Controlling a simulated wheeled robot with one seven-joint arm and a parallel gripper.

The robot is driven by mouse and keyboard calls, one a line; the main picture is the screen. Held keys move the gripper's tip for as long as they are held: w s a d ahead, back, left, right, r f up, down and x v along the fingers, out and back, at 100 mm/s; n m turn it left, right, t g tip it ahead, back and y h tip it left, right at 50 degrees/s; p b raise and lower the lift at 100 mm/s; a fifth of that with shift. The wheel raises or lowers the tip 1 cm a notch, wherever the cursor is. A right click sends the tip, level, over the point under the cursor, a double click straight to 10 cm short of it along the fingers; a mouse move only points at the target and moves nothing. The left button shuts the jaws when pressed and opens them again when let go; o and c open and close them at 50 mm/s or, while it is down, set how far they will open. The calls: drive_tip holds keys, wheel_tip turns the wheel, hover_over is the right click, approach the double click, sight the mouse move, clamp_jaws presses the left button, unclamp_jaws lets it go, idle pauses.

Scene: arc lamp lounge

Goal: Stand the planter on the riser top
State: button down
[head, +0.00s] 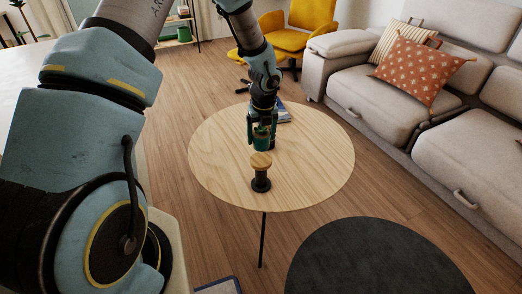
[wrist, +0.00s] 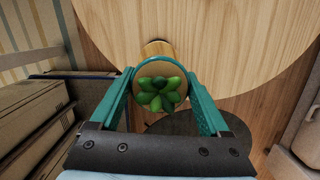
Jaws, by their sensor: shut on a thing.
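The planter (head: 262,142) is a small teal-green pot with a green succulent, which shows from above in the wrist view (wrist: 158,92). My gripper (head: 261,133) is shut on it, with a teal finger on each side of the pot in the wrist view (wrist: 159,76). The riser (head: 261,182) is a dark spool-shaped stand with a round wooden top (head: 261,160), standing on the round table. In the head view the planter appears just above and behind the riser top. In the wrist view the riser top (wrist: 156,48) shows beyond the planter, partly hidden by it.
The round wooden table (head: 320,165) is mostly bare. A grey sofa (head: 365,105) stands right, a yellow chair (head: 300,35) behind, and a dark round surface (head: 375,265) in front.

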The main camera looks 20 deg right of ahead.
sight(261, 148)
drive_tip(key=shift+f, duration=2.8)
drive_tip(key=shift+f, duration=0.15)
unclamp_jaws()
